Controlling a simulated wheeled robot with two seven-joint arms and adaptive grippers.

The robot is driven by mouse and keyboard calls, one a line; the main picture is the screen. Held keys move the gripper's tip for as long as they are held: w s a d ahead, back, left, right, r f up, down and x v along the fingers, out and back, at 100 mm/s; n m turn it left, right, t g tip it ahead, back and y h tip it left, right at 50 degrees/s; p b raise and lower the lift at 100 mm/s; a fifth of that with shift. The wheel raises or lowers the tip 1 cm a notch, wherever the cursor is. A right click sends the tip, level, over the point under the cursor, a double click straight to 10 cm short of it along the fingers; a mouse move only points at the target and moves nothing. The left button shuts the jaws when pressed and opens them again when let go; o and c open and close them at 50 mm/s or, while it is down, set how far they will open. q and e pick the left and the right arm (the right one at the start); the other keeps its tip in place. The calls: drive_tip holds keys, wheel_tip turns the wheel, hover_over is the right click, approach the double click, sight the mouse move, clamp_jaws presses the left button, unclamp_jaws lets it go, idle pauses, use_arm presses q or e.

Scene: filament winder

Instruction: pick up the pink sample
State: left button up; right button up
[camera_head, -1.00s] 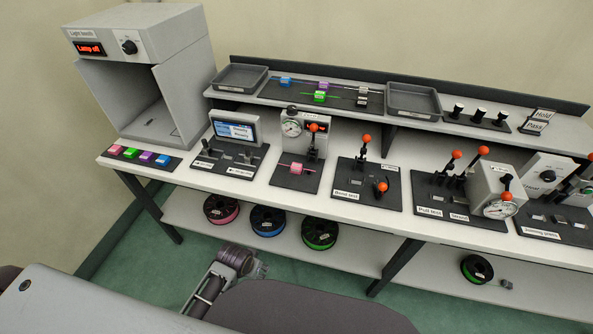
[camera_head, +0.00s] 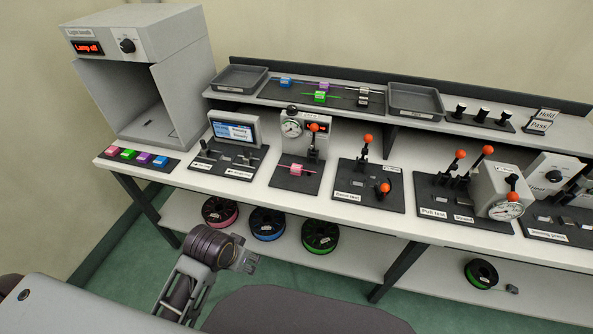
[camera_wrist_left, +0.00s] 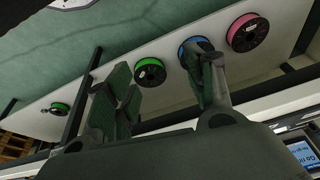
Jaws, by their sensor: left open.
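The pink sample (camera_head: 296,169) sits on a dark test plate (camera_head: 290,181) in front of the dial gauge station, with a thin pink strand sticking out beside it. My left gripper (camera_head: 250,262) is below and in front of the bench, left of the sample and apart from it. In the left wrist view my left gripper (camera_wrist_left: 165,92) shows two spread fingers with nothing between them. The pink sample cannot be made out in that view. My right gripper does not show.
A colour block strip (camera_head: 137,157) and a screen station (camera_head: 233,130) stand left of the sample. A bend test lever (camera_head: 364,153) stands to its right. Filament spools (camera_head: 266,222) lie on the lower shelf. The bench's front edge (camera_head: 270,205) lies between gripper and sample.

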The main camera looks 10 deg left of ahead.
use_arm(q)
drive_tip(key=w+d+r+m+g+h, duration=0.1)
drive_tip(key=w+d+r+m+h, duration=0.3)
drive_tip(key=w+d+m, duration=0.7)
drive_tip(key=w+a+r+m+g, duration=0.2)
drive_tip(key=w+a+r+m, duration=0.3)
drive_tip(key=w+a+r, duration=0.4)
drive_tip(key=shift+w+r+m+g, duration=0.35)
drive_tip(key=shift+w+r, duration=0.45)
drive_tip(key=shift+r, duration=0.9)
